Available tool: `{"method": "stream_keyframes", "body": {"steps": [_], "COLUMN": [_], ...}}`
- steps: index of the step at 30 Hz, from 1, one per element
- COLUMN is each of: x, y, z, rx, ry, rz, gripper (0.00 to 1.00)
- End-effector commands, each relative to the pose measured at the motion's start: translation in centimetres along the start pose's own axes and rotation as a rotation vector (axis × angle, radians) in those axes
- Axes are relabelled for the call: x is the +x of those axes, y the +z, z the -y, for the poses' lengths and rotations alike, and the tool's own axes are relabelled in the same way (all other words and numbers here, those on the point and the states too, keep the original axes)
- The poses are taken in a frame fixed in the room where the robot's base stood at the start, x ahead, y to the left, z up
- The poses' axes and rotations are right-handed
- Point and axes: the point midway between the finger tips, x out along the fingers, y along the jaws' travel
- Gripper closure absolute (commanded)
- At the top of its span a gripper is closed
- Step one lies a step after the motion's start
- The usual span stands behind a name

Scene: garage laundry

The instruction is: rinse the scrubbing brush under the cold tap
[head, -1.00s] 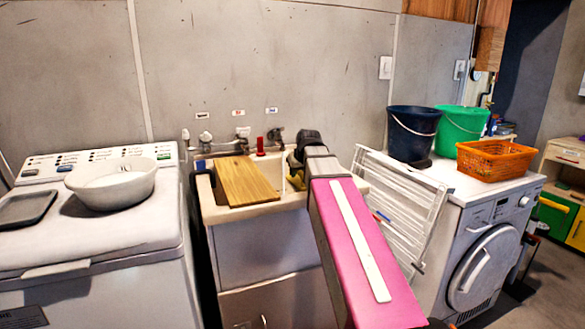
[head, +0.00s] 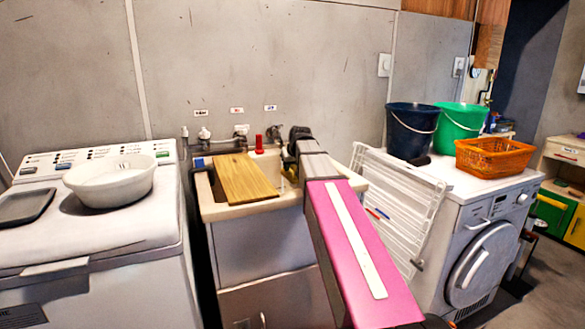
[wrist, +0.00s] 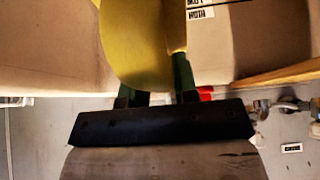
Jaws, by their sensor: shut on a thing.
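My gripper (wrist: 157,93) is shut on a yellow thing, seemingly the scrubbing brush (wrist: 143,45), which fills the top middle of the wrist view. Its bristles cannot be made out. In the head view, my gripper (head: 294,152) is over the right part of the pale sink (head: 239,211), and my arm hides most of the brush. Taps (head: 241,131) stand along the wall behind the sink under small labels (head: 237,111). A blue-marked label (head: 270,107) is above the right tap (head: 276,133), which is close to my gripper. I cannot tell whether water touches the brush.
A wooden board (head: 245,180) covers the sink's left part. A red object (head: 259,144) stands at its back. A white drying rack (head: 396,205) is right of the sink. A washing machine with a white bowl (head: 109,184) is left; buckets (head: 411,130) and an orange basket (head: 494,158) are right.

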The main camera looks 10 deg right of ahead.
Motion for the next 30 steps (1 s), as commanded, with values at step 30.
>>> {"method": "stream_keyframes", "body": {"steps": [30], "x": [4.6], "y": [-4.7], "z": [-0.6], "rx": [0.000], "ry": [0.000], "rz": [0.000], "gripper": [0.92]}}
